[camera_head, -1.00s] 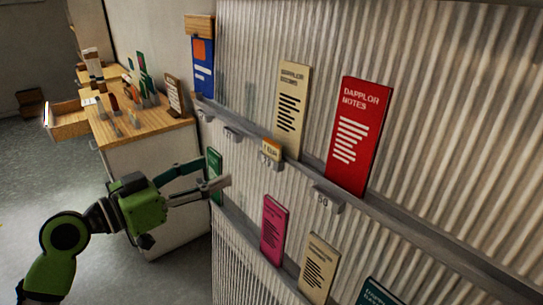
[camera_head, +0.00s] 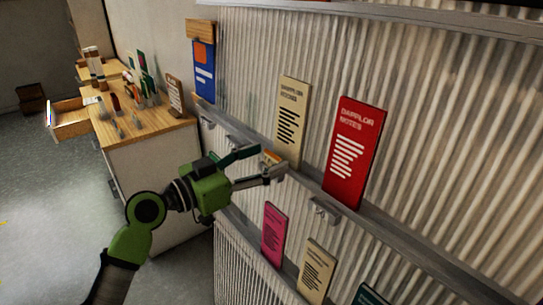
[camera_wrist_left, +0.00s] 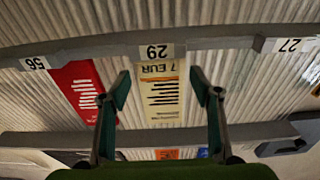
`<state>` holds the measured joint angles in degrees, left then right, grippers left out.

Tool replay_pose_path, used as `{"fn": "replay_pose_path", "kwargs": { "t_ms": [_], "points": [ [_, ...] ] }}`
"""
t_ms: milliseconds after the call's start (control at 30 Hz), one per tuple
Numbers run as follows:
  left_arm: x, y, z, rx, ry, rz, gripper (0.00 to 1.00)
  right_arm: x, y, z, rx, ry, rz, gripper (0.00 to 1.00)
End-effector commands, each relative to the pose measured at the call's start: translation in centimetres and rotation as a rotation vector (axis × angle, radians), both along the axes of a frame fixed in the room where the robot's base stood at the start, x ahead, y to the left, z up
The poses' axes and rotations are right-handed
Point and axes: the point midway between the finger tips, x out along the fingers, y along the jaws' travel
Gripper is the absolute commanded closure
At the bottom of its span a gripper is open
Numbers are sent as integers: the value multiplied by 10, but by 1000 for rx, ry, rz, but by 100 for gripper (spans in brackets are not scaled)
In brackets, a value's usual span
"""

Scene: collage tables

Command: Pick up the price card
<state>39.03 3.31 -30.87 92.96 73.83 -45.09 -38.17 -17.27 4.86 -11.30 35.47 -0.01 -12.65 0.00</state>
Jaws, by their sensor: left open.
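The price card (camera_head: 271,156) is a small yellow-orange card at the shelf rail, below a cream leaflet, and is partly hidden by my gripper. In the left wrist view, the price card (camera_wrist_left: 160,70) reads "7 EUR" and sits next to a "29" tag. My left gripper (camera_head: 269,161) is open, with its fingertips close to the card. In the left wrist view its two fingers (camera_wrist_left: 160,88) stand apart on either side of the cream leaflet, with nothing held. I cannot tell whether they touch the card. My right gripper is not in view.
The cream leaflet (camera_head: 292,122) and a red leaflet (camera_head: 354,153) stand on the shelf rail (camera_head: 372,220) against the corrugated wall. A pink leaflet (camera_head: 272,235) and another cream leaflet (camera_head: 316,270) stand below. A wooden-topped counter (camera_head: 150,122) with goods is at the left.

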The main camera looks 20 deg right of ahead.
Motion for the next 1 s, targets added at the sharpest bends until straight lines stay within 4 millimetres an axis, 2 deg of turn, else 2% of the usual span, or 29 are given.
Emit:
{"fn": "replay_pose_path", "kwargs": {
  "t_ms": [33, 167, 433, 467, 500, 600, 1000],
  "points": [
    [2, -8, 5, -1, 4, -2, 42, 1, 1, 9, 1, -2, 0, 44],
    [6, -20, 2, -1, 3, -1, 42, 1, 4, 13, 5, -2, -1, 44],
    [8, -23, 0, 0, 0, 0, 42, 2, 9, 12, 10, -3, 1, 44],
    [8, -23, 0, 0, 0, 0, 45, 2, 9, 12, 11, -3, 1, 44],
    [8, -22, 0, 0, 0, 0, 55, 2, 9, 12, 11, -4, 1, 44],
    [8, -22, 0, 0, 0, 0, 72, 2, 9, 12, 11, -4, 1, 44],
    [8, -22, 2, -1, 0, 0, 72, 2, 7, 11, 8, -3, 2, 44]
  ]
}}
